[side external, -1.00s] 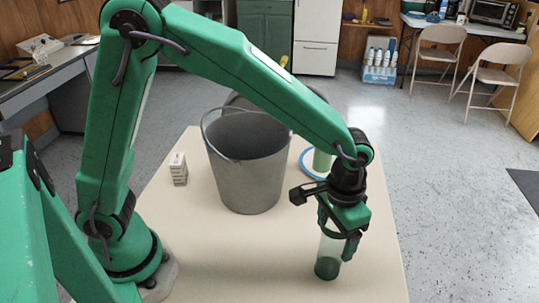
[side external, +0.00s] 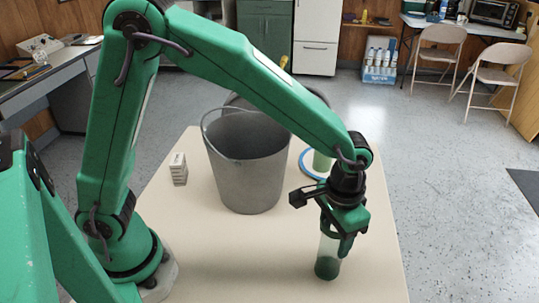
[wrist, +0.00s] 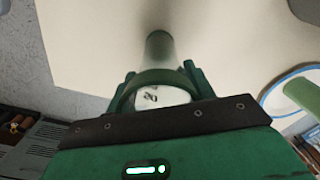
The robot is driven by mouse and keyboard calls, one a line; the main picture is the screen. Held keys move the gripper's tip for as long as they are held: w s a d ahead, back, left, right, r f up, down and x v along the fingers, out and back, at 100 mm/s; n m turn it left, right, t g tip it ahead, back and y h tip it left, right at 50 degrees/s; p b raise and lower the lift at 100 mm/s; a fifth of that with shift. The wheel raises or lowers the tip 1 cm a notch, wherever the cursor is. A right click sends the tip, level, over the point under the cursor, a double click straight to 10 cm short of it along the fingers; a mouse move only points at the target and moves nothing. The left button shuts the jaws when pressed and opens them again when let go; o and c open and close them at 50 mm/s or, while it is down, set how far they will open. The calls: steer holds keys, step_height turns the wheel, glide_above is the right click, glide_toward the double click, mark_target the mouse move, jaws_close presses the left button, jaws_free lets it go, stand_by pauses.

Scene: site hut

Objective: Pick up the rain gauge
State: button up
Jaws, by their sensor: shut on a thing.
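The rain gauge (side external: 329,252) is a clear tube with a green lower end, upright near the front right of the table. My gripper (side external: 338,232) points down over it and is shut on its upper part, a finger on each side. In the wrist view the gauge (wrist: 159,48) extends away between the fingers (wrist: 163,84), with a green rim and dark marks on a pale area inside. Its lower end appears to be at the tabletop; I cannot tell whether it is touching.
A grey bucket (side external: 245,170) stands mid-table, left of my gripper. A small pale stack (side external: 178,169) is farther left. Behind my gripper, a green cylinder (side external: 322,161) stands on a blue-rimmed plate (side external: 305,169). The front of the table (side external: 240,260) is clear.

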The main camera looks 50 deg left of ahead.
steer(key=s+d+r, duration=0.5)
steer(key=s+r, duration=0.5)
steer(key=r, duration=0.1)
steer(key=shift+s, duration=0.25)
steer(key=shift+d, duration=0.1)
stand_by(0.6)
